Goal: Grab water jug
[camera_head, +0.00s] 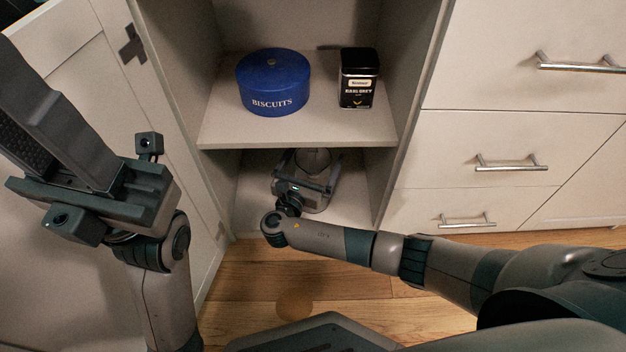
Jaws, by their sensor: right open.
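The water jug (314,159) looks like a clear, rounded vessel on the lower shelf (256,175) of the open cabinet. Its lower part is largely hidden behind my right gripper. My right gripper (309,168) reaches into the lower compartment from the front, open, with its fingers on either side of the jug. I cannot tell whether the fingers touch it. My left gripper (45,105) is raised at the left, in front of the open cabinet door, away from the jug. Its fingers point up and left and overlap in this view, so its opening is unclear.
A blue biscuit tin (272,82) and a black tea tin (359,78) stand on the upper shelf (300,135), above my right gripper. The open door (190,130) bounds the left side. Drawers with metal handles (510,163) are at the right. Wooden floor (270,275) lies in front.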

